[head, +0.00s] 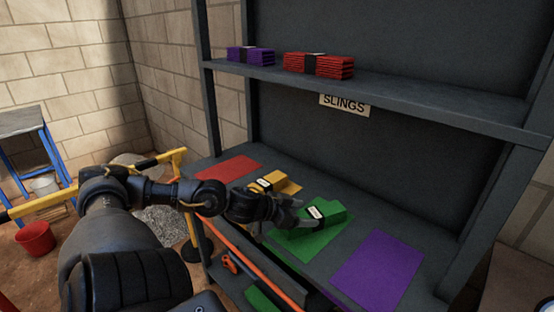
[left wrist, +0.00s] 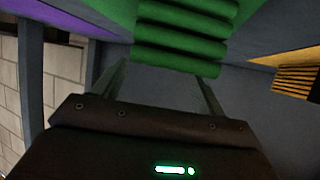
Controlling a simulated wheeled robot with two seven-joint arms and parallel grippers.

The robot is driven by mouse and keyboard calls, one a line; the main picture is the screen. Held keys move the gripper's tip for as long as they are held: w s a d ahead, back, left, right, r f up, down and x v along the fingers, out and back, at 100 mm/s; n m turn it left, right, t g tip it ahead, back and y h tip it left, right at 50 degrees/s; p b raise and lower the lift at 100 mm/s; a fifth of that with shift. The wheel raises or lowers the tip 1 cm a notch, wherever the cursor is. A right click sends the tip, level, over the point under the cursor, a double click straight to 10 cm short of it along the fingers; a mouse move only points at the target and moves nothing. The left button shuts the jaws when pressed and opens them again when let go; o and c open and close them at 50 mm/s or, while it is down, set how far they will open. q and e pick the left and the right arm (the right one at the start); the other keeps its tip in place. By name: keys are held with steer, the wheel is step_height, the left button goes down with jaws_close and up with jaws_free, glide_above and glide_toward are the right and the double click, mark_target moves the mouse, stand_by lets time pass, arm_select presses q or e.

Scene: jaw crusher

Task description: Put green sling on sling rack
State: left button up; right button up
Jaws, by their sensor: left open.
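The green sling (head: 318,222) is a folded bundle with a dark band and white label, lying on the green mat (head: 308,243) on the lower shelf. My left gripper (head: 299,216) is right at the sling's left side. In the left wrist view, the sling's ribbed folds (left wrist: 180,40) lie ahead of my open left fingers (left wrist: 165,75); I cannot tell whether they touch it. The sling rack (head: 404,103) is dark grey, with a "SLINGS" sign (head: 344,104) under its upper shelf. My right gripper is not in view.
A purple sling (head: 251,55) and a red sling (head: 319,65) lie on the upper shelf, with free room to their right. A yellow sling (head: 275,184) lies left of the green one. Red (head: 229,169) and purple (head: 378,272) mats are bare. A yellow barrier (head: 172,158) stands at left.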

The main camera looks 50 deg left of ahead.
arm_select(q)
steer(key=p+v, duration=0.3)
steer(key=shift+s+a+r, duration=0.1)
steer(key=shift+s+r, duration=0.1)
steer(key=shift+r, duration=0.05)
steer(key=p+v, duration=0.2)
steer(key=v, duration=0.3)
steer(key=shift+s, duration=0.2)
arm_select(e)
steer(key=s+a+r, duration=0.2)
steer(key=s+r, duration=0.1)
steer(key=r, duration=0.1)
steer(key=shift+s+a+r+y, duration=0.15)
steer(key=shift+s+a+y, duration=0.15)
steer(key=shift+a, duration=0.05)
arm_select(q)
steer(key=shift+f, duration=0.15)
